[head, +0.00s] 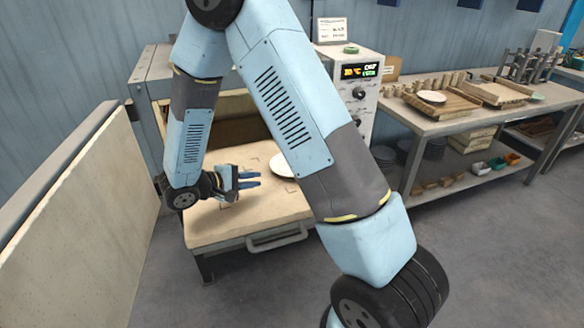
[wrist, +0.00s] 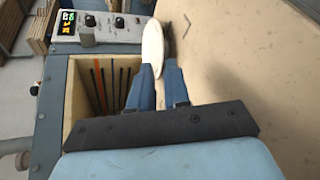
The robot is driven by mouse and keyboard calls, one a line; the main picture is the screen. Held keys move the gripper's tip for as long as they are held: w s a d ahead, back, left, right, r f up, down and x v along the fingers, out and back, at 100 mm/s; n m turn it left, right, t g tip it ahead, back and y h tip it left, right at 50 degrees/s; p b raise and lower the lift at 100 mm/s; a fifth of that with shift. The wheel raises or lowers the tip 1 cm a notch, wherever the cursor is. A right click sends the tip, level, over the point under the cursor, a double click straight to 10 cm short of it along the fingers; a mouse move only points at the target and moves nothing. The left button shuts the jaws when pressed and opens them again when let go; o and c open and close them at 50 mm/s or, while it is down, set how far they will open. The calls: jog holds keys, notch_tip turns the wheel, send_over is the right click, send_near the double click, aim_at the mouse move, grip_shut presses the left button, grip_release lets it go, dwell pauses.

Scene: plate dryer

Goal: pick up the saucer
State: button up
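The saucer (head: 284,165) is a white disc on the pale dryer bed, partly hidden by my arm in the head view. In the wrist view, the saucer (wrist: 152,52) shows as a narrow white oval just beyond the fingertips, more in line with the left finger, with a dark patch along its right side. My gripper (head: 259,179) is low over the bed, to the left of the saucer, its blue fingers pointing toward it. The fingers (wrist: 160,70) are parted with an empty gap. Whether a fingertip touches the saucer is unclear.
A control box (head: 356,85) with a lit display stands behind the bed (head: 230,229). A slotted bin (wrist: 103,82) lies left of the fingers in the wrist view. A pale panel (head: 85,215) stands at left. A side table (head: 440,119) holds trays and another plate.

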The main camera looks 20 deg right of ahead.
aim_at(286, 176)
jog(key=shift+w+f, duration=0.1)
jog(key=shift+f, duration=0.15)
jog(key=x, duration=1.3)
jog(key=shift+w+d+f, duration=0.15)
jog(key=shift+w+f, duration=0.05)
jog(key=shift+w, duration=0.05)
jog(key=shift+c, duration=0.3)
grip_shut()
